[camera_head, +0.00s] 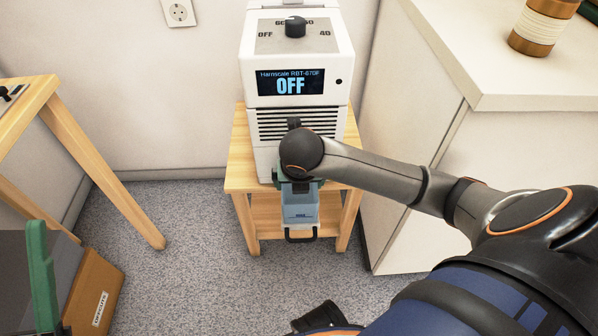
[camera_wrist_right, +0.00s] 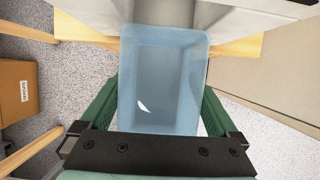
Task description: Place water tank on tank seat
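The water tank (camera_head: 300,212) is a translucent blue box with a dark handle at its lower end, in front of the white machine's lower part. My right gripper (camera_head: 296,184) is at its upper part, largely hidden by my wrist. In the right wrist view the open-topped tank (camera_wrist_right: 165,85) lies between the green fingers of my right gripper (camera_wrist_right: 162,105), which press its two sides. The tank seat cannot be made out; my wrist covers the machine's lower front. Of my left gripper (camera_head: 42,280), one green finger shows at the lower left.
The white machine (camera_head: 297,45) has a dial and a display reading OFF. It stands on a wooden stool (camera_head: 240,178). A white counter (camera_head: 510,75) with a brown-and-cream jar (camera_head: 545,25) is at right. A wooden table (camera_head: 75,140) and cardboard box (camera_head: 95,290) are at left.

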